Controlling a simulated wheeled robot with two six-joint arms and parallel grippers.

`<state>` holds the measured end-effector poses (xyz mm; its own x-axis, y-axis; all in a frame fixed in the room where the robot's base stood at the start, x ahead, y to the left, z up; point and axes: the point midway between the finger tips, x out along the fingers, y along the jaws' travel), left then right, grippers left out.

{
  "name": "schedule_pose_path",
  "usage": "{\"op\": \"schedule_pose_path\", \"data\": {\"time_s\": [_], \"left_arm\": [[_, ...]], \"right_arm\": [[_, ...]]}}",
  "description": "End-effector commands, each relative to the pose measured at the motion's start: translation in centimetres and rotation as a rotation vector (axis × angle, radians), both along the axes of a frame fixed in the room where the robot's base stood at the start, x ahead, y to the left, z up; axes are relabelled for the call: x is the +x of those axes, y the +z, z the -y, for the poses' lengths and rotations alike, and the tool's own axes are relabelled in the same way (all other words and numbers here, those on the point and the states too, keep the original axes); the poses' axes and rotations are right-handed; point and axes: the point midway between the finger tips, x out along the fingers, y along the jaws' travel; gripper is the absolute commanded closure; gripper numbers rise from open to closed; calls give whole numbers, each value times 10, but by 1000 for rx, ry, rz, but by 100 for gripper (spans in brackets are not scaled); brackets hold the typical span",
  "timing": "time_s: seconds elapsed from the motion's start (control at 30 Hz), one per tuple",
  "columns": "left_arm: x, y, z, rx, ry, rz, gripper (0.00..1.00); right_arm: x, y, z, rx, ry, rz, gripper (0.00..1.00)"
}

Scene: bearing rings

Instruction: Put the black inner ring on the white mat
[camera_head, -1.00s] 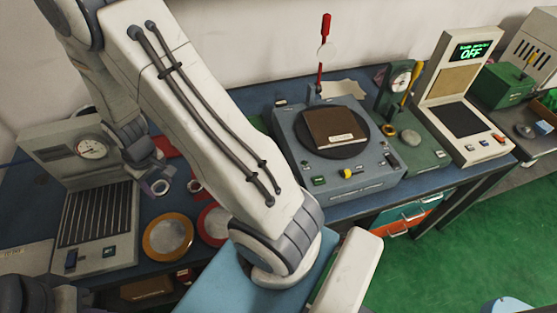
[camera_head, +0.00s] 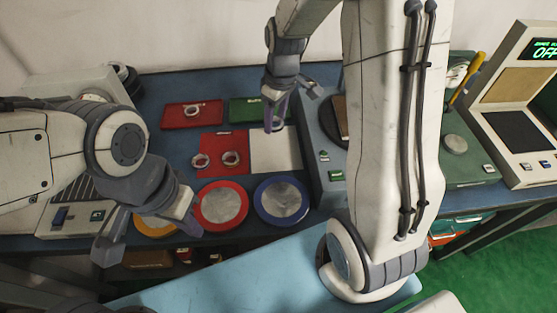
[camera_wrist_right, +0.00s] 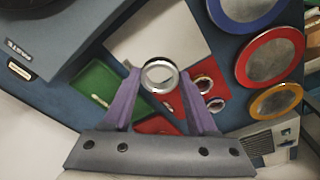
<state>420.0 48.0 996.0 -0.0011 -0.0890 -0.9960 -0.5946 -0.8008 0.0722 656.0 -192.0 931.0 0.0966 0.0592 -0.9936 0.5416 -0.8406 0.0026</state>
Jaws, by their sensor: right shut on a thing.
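My right gripper (camera_head: 274,124) has purple fingers and hangs over the back edge of the white mat (camera_head: 274,155) in the head view. In the right wrist view its fingers (camera_wrist_right: 158,78) are shut on a ring (camera_wrist_right: 158,90). The ring looks shiny metal with dark shading; I cannot clearly tell that it is black. The bare white mat (camera_wrist_right: 165,35) lies beyond it in this view, and I see the ring above the table, apart from the mat. My left gripper (camera_head: 148,240) is open and empty at the front left, near the orange-rimmed dish.
Two rings (camera_head: 231,158) lie on a red mat (camera_head: 215,142) left of the white mat; another ring lies on the back red mat (camera_head: 172,117). A green mat (camera_head: 245,108) is behind. Red (camera_head: 221,225) and blue (camera_head: 281,223) dishes stand in front. A grey machine (camera_head: 326,190) borders the right.

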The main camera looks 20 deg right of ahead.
Motion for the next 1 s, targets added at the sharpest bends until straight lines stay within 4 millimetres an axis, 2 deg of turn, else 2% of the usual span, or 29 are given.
{"op": "schedule_pose_path", "data": {"time_s": [0.03,0.1,0.17,0.4,0.57,0.8,1.0], "left_arm": [[0,-13,0,-1,0,1,100],[0,-17,0,-1,0,1,100],[0,-19,0,-1,0,1,100],[0,-20,0,-1,0,1,100],[0,-20,0,-1,0,1,100],[0,-23,0,-1,0,1,100],[0,-23,0,-1,0,1,100]], "right_arm": [[1,-4,1,3,46,6,100],[-1,-2,0,5,98,6,100],[-2,-5,0,8,123,4,100],[-3,-46,0,8,136,0,100],[-2,-60,1,8,133,3,100],[-3,-92,1,9,132,2,100],[-2,-95,1,6,132,6,100]]}}
